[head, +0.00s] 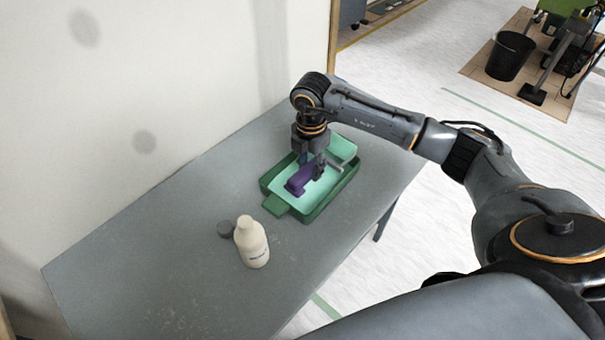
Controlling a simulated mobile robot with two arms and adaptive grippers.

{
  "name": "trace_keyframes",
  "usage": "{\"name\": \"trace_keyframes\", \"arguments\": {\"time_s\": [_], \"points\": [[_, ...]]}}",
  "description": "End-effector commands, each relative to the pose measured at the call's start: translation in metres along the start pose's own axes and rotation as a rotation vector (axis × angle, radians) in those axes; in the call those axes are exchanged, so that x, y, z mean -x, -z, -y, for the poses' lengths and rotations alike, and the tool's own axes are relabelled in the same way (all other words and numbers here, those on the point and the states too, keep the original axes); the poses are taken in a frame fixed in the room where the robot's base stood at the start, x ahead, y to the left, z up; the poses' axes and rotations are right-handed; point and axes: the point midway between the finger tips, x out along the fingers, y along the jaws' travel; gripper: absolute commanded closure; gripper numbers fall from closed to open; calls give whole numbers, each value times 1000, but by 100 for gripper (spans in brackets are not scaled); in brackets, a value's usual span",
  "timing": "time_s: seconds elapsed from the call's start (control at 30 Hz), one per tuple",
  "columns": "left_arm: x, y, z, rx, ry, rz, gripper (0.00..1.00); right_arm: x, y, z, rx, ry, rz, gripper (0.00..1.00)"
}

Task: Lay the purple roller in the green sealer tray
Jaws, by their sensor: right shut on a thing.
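The green sealer tray (276,205) lies on the grey table, with a darker green rim and a lighter green inside. The purple roller (300,179) is over the light green inside of the tray. My right gripper (313,172) points down over the tray and is shut on the roller. I cannot tell whether the roller touches the tray floor. The gripper hides part of the roller and the tray's far side. My left gripper is not in view.
A cream bottle (251,243) stands on the grey table (180,260) in front of the tray. A wall (150,90) runs along the table's left side. The table's near left part is clear.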

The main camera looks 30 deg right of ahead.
Motion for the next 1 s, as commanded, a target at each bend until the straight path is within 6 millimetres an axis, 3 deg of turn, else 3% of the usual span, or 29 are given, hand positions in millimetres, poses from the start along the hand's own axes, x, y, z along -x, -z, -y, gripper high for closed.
{"name": "trace_keyframes", "arguments": {"time_s": [0.3, 0.5, 0.87, 0.9, 1.0], "points": [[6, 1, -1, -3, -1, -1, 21, -27, 9, -20, -1, 1, 0, 100], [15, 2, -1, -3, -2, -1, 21, -52, 8, -20, 0, 0, 0, 100], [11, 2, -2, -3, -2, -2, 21, -58, 8, -20, 0, -2, 0, 100], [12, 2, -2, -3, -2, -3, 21, -57, 8, -20, 0, -1, 0, 60], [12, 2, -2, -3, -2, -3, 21, -57, 8, -20, 0, -1, 0, 46]]}}
